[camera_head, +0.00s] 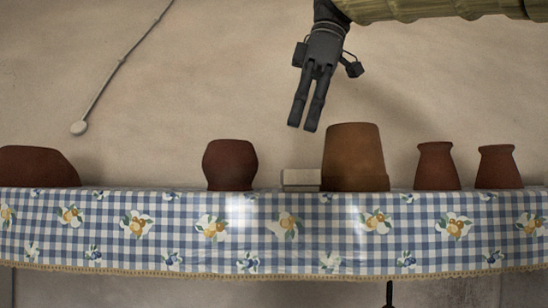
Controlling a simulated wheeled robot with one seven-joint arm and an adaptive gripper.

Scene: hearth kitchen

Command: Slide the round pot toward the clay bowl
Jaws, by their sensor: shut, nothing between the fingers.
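The round pot (230,166), dark reddish-brown with a bulging body, stands upright on the cloth-covered ledge left of centre. A wide, low brown vessel (36,167) at the far left, cut off by the picture edge, looks like the clay bowl. A clear stretch of ledge lies between the two. My gripper (302,128) is shut and empty, pointing down in the air. It is above and to the right of the round pot, touching nothing.
A large tapered tan pot (355,158) stands right of centre, with a small pale block (301,179) at its left. Two small clay jars (437,167) (499,168) stand further right. A blue checked cloth (180,232) hangs over the front edge.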

